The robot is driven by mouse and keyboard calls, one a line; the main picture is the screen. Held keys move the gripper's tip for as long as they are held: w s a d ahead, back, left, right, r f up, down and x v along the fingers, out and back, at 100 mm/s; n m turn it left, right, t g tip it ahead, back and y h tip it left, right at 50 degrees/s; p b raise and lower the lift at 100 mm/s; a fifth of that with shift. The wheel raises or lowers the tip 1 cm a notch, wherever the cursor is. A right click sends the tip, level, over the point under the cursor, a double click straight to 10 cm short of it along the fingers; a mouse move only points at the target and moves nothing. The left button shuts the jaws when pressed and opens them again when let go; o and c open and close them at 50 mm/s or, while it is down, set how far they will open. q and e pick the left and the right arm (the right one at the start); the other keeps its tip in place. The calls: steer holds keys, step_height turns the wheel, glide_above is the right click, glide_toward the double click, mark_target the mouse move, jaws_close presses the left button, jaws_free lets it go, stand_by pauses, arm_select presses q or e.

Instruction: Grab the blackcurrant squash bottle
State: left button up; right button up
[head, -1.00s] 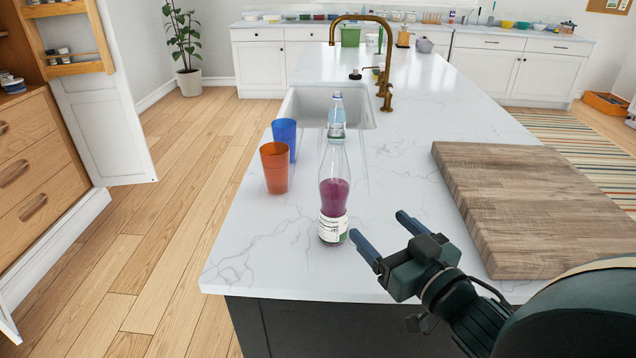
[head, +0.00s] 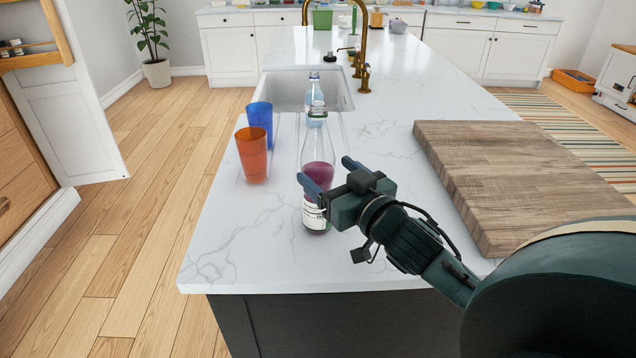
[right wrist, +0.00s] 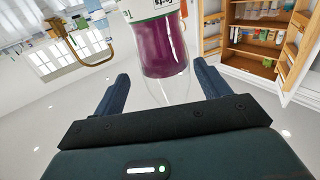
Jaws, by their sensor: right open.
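The squash bottle (head: 318,148) is clear glass with purple liquid and a white label. It stands upright on the white counter. In the right wrist view the bottle (right wrist: 165,48) appears upside down, in the space between the two fingers. In the right wrist view the open fingers of the gripper (right wrist: 160,88) show gaps to the glass on both sides. My left gripper is not in view.
An orange cup (head: 252,155) and a blue cup (head: 260,122) stand left of the bottle. Another clear bottle (head: 313,90) is behind it, by the sink (head: 285,90). A wooden board (head: 520,175) lies to the right. The counter's front left is clear.

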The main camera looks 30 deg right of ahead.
steer(key=w, duration=0.3)
steer(key=w+p, duration=0.1)
steer(key=shift+w+a+r, duration=0.2)
steer(key=shift+a+r, duration=0.1)
steer(key=shift+r, duration=0.05)
steer(key=shift+w, duration=0.35)
steer(key=shift+f, duration=0.1)
steer(key=c, duration=1.3)
